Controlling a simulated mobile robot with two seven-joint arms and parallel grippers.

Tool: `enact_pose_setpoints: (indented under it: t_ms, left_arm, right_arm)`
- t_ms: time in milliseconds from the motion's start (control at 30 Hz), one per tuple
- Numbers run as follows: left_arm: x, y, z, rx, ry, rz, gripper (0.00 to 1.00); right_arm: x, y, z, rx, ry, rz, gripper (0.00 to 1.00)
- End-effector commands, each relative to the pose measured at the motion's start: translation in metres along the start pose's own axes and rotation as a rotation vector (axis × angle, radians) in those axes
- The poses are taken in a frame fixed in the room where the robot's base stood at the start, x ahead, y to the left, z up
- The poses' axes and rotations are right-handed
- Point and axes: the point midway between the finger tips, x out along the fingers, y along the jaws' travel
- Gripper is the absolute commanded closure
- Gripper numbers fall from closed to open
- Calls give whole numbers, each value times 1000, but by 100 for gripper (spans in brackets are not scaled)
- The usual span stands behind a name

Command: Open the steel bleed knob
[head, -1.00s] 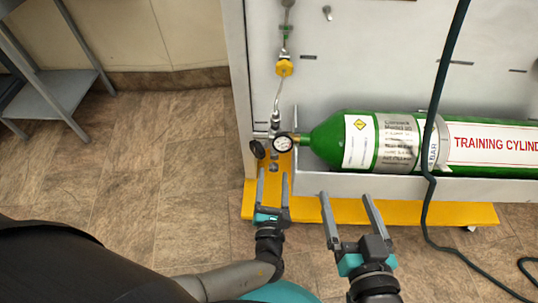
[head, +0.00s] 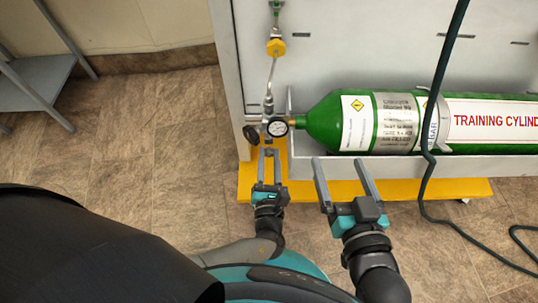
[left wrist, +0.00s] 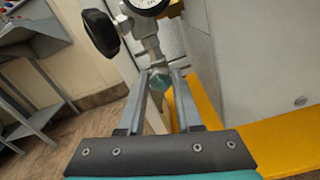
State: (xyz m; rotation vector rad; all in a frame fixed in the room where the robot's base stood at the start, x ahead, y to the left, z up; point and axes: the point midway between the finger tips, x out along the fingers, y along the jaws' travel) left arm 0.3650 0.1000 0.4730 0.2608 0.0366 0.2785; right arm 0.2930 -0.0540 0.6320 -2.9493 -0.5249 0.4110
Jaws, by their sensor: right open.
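The steel bleed knob (left wrist: 160,80) is the small steel piece at the lower end of the valve fitting, below the round gauge (head: 277,127). In the left wrist view it sits between my left fingertips, partly hidden by them. My left gripper (head: 269,156) points up at the fitting, with its fingers drawn in on the knob from both sides. Any turn of the knob cannot be made out. My right gripper (head: 341,162) is open and empty, in front of the cylinder tray, apart from the fitting.
A green training cylinder (head: 333,122) lies in the grey tray to the right. A black handwheel (head: 250,135) is left of the gauge. A yellow valve (head: 276,47) is above. A dark hose (head: 429,140) hangs at the right. A grey table stands at the far left.

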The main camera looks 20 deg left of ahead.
Motion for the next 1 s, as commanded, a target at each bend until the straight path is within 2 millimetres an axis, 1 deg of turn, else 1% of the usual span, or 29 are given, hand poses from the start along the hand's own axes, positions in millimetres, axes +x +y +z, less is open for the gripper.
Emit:
enact_pose_setpoints:
  t_ms: [33, 267, 733, 867, 1000]
  left_arm:
    - [0, 0, 0, 0, 0, 0, 73]
    - [0, 0, 0, 0, 0, 0, 99]
    - [1, 0, 0, -26, -1, 0, 100]
    - [1, 0, 0, -79, -1, 0, 100]
    - [1, 0, 0, -170, -2, -1, 100]
  right_arm:
    - [0, 0, 0, 0, 0, 0, 7]
    - [0, 0, 0, 0, -1, 0, 7]
    - [0, 0, 0, 2, 10, -1, 7]
    - [-3, -5, 3, 11, 39, -11, 7]
    - [-4, -8, 0, 23, 90, -20, 7]
